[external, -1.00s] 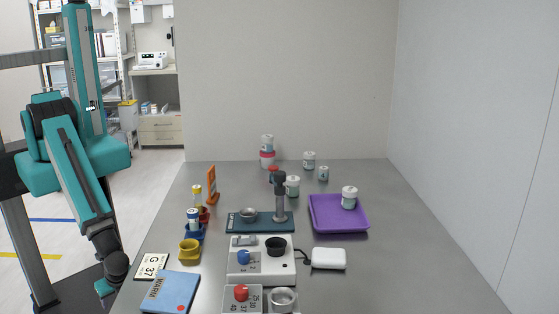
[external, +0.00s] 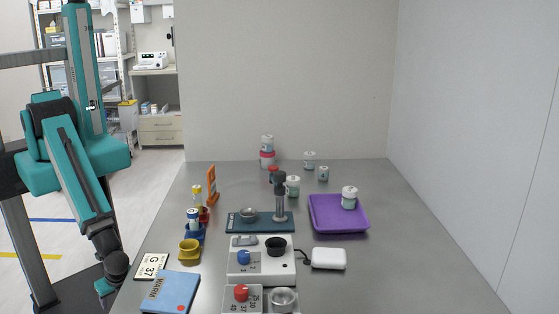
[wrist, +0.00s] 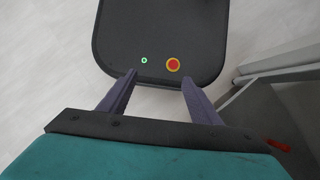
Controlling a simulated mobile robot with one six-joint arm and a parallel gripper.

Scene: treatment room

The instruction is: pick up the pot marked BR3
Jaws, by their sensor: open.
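Several white lidded pots stand on the grey table: one in the purple tray (external: 349,197), one behind the black stand (external: 293,186), two at the back right, a larger (external: 309,160) and a smaller (external: 323,173), and one on a red-and-white pot (external: 267,143) at the back. Their labels are too small to read, so I cannot tell which is BR3. My gripper (wrist: 158,82) is open and empty in the wrist view, pointing down over my own base. In the external view it hangs low at the left, beside the table and far from the pots.
The purple tray (external: 325,226) is at the right. The stand on its dark blue base (external: 240,229), a white device (external: 260,277), a white box (external: 328,259), yellow cup (external: 189,249), orange upright piece (external: 212,184) and blue book (external: 171,293) crowd the middle and left. The right side is clear.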

